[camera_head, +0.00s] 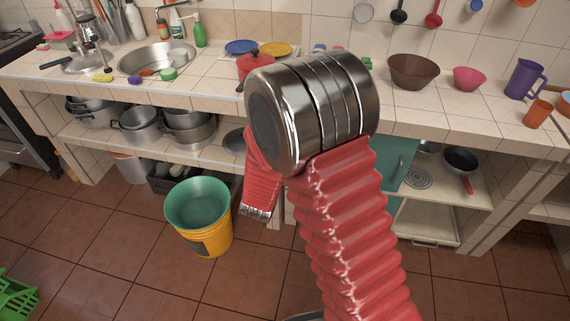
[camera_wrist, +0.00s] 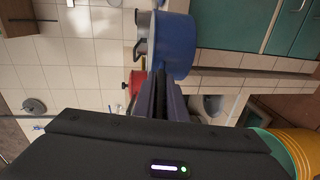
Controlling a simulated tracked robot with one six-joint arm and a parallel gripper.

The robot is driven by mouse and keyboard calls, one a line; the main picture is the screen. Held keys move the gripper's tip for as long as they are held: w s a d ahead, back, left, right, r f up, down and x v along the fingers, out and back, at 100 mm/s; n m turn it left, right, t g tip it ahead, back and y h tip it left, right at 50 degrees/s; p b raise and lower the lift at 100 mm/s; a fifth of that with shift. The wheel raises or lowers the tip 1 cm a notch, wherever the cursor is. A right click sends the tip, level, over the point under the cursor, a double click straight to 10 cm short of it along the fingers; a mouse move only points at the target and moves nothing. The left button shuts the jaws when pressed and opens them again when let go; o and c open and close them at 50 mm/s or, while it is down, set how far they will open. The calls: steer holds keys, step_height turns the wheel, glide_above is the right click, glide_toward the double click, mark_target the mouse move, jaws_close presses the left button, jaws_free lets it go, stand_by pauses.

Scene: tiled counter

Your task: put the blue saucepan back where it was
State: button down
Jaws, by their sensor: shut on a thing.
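The blue saucepan (camera_wrist: 172,45) shows in the wrist view, at the top middle, just beyond my fingertips. My gripper (camera_wrist: 160,82) is shut on it, at the saucepan's lower edge in that picture. The fingers hide the exact part they hold. In the head view my own arm covers the middle of the picture, and I can make out neither the saucepan nor my fingertips there.
A red pot (camera_head: 255,67) stands on the counter (camera_head: 210,88) left of my arm; it also shows in the wrist view (camera_wrist: 136,84). A brown bowl (camera_head: 413,71) and pink bowl (camera_head: 469,78) stand to the right. A yellow bucket (camera_head: 207,240) stands on the floor.

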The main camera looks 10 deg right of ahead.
steer(key=d+r, duration=0.2)
steer(key=r, duration=0.5)
steer(key=d+r+n+y, duration=0.1)
steer(key=d+r, duration=0.2)
steer(key=r, duration=0.4)
steer(key=shift+w+r, duration=0.2)
steer(key=shift+w, duration=0.1)
steer(key=shift+d, duration=0.1)
